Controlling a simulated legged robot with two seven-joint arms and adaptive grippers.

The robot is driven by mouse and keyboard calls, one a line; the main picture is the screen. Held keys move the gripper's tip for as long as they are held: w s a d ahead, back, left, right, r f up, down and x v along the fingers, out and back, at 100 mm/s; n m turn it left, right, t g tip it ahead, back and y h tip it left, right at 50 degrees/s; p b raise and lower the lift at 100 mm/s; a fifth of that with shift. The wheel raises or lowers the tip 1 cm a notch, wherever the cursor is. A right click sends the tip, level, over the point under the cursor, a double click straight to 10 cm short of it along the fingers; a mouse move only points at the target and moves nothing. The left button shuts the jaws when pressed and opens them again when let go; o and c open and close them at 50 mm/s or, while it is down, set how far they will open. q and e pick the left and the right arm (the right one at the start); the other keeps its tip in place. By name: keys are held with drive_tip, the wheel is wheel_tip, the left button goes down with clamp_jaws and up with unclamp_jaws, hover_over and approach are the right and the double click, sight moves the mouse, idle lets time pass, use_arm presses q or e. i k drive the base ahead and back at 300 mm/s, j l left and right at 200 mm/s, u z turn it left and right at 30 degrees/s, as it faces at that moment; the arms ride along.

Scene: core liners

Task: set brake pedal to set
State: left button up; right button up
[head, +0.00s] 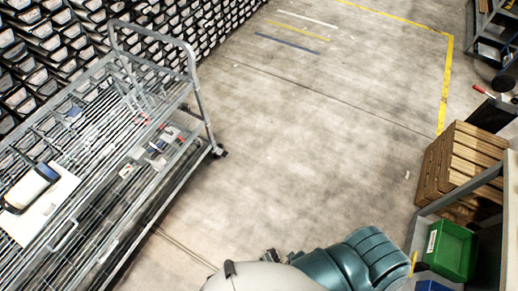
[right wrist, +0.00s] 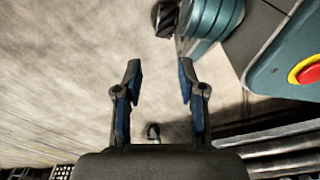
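A grey metal wire-shelf cart (head: 190,60) stands at the left in the head view, with a dark caster (head: 219,152) at its near right corner. No brake pedal can be made out clearly on it. My right gripper (right wrist: 159,76) shows in the right wrist view with its two blue-padded fingers wide apart and nothing between the tips. A small dark hooked thing (right wrist: 153,131) shows past the fingers, low in that view; I cannot tell what it is. My left gripper is not in view.
The concrete floor (head: 300,130) right of the cart is clear. A wooden crate stack (head: 462,165) and a green bin (head: 452,250) on a shelf stand at the right. A white bottle-like item (head: 32,185) lies on the cart. Racks of bins line the upper left.

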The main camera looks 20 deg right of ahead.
sight(222, 153)
drive_tip(key=z, duration=0.25)
drive_tip(key=l+u, duration=0.1)
drive_tip(key=u, duration=0.65)
drive_tip(key=i+l+u, duration=0.3)
drive_tip(key=l+u, duration=0.25)
drive_tip(key=i+l+u, duration=0.1)
drive_tip(key=l+u, duration=0.2)
drive_tip(key=l, duration=0.2)
drive_tip(key=i+l+u, duration=0.1)
drive_tip(key=l+u, duration=0.15)
drive_tip(key=l, duration=0.75)
drive_tip(key=i+l+u, duration=0.1)
drive_tip(key=l, duration=0.5)
